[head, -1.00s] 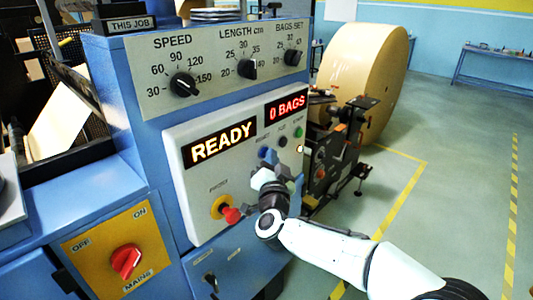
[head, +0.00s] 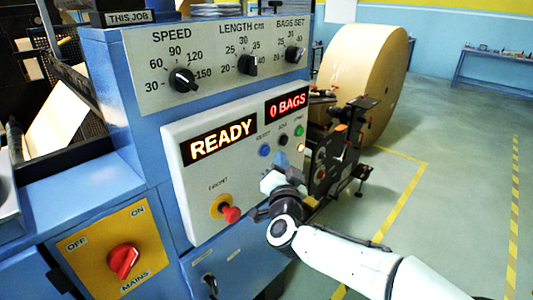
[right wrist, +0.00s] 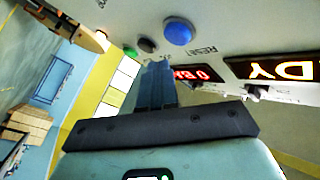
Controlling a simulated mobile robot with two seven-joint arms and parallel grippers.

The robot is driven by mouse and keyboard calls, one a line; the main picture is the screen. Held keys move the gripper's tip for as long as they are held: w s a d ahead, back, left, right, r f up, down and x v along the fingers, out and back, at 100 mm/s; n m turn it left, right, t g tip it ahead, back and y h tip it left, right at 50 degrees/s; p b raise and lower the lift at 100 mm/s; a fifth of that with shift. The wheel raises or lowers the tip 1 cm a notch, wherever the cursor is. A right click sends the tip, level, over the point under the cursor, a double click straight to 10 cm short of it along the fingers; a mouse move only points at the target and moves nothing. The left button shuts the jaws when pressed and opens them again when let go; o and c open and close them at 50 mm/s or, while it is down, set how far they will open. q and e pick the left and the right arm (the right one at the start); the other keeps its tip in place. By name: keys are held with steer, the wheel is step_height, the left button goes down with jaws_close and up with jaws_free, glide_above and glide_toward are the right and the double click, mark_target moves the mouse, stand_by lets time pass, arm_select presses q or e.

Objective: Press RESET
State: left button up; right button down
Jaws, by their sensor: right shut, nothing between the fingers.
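The blue RESET button (head: 264,150) is on the pale control panel (head: 200,200), below the orange READY display (head: 218,143) and the red 0 BAGS display (head: 287,105). My right gripper (head: 272,180) is shut and empty, just below the button and apart from it in the head view. In the right wrist view, the blue button (right wrist: 178,31) sits above the shut fingers (right wrist: 158,82), with its RESET label upside down beside it. Whether the button is pressed in cannot be told. My left gripper is not in view.
A black button (head: 283,140) and a green button (head: 299,130) sit right of RESET. A red-tipped knob on a yellow base (head: 222,208) is lower left. Floor at right is open.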

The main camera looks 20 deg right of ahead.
steer(key=s, duration=0.1)
steer(key=s+d+b, duration=0.1)
steer(key=s, duration=0.1)
steer(key=shift+s+d, duration=0.2)
steer(key=shift+d, duration=0.05)
stand_by(0.6)
steer(key=w+a+f+n+g+y+p, duration=0.1)
steer(key=a+f+n+g+y+p, duration=0.15)
steer(key=f, duration=0.85)
steer(key=w+a+f+n+g+y+p, duration=0.1)
steer(key=w+f+n+g+y+p, duration=0.15)
steer(key=f, duration=0.75)
steer(key=s+a+f+g+y+p, duration=0.15)
steer(key=s+f, duration=0.25)
steer(key=f, duration=0.5)
steer(key=s+a+f+g+y+p, duration=0.1)
steer(key=s+a+f+g+p, duration=0.15)
steer(key=s+f, duration=0.4)
steer(key=s+a+f+n+g+y+p, duration=0.2)
steer(key=s+a+f+g, duration=0.3)
steer(key=s+f, duration=0.8)
steer(key=s+a+f+g+y+p, duration=0.1)
steer(key=s+a+g, duration=0.1)
steer(key=s, duration=0.5)
steer(key=s+a+f+n+g, duration=0.1)
steer(key=s+a+g, duration=0.1)
steer(key=s, duration=0.6)
steer(key=shift+a+g+y+p, duration=0.35)
steer(key=shift+g+p, duration=0.05)
steer(key=shift+g, duration=0.1)
